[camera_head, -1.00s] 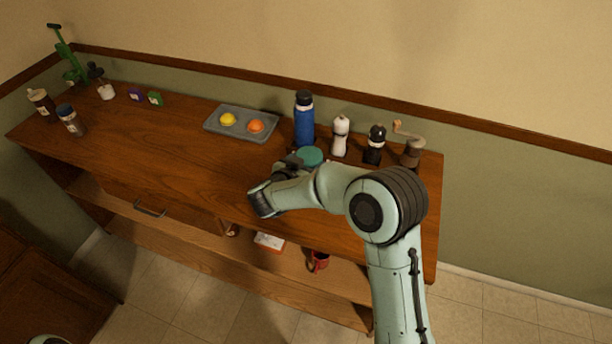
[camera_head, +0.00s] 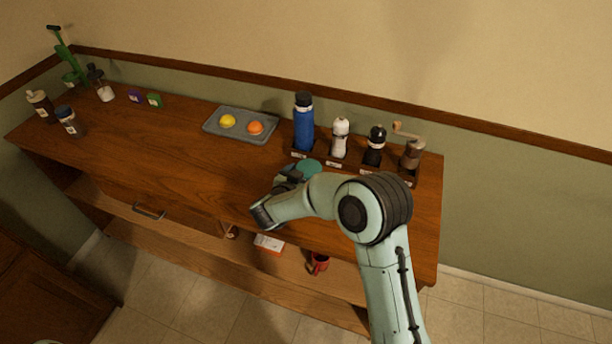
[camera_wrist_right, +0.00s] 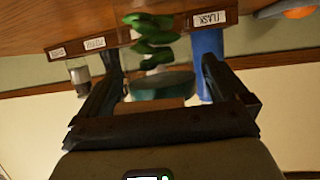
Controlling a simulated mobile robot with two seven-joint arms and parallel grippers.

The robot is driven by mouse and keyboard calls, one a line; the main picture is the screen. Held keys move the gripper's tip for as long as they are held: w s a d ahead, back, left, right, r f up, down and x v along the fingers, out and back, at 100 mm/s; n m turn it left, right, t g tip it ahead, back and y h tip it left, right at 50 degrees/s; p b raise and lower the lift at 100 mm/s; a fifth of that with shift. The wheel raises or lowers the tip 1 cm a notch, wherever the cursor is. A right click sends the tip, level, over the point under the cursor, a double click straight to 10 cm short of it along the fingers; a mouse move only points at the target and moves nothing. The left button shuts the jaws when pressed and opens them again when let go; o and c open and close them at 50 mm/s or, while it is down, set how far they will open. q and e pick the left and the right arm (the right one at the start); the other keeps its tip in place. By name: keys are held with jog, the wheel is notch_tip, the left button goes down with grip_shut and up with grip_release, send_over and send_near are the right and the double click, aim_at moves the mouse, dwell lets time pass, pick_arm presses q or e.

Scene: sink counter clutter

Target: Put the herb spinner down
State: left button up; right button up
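The herb spinner shows as a teal round top (camera_head: 308,168) in the head view, in front of the labelled rack. In the right wrist view its teal body (camera_wrist_right: 165,84) lies between the two fingers, with a green twisted part (camera_wrist_right: 153,42) beyond it. My right gripper (camera_head: 290,176) is shut on the herb spinner, near the counter's front right. The forearm hides part of the spinner, and I cannot tell whether its base touches the counter. My left gripper is out of view.
The rack (camera_head: 333,165) holds a blue flask (camera_head: 303,125), a white mill (camera_head: 339,138), a black mill (camera_head: 375,146) and a crank grinder (camera_head: 410,152). A grey tray (camera_head: 212,127) holds yellow and orange fruit. The counter's left middle is clear. Bottles stand far left.

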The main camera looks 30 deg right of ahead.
jog(key=shift+r, duration=0.25)
jog(key=v, duration=1.2)
jog(key=shift+b, duration=0.35)
jog(key=shift+f, duration=0.1)
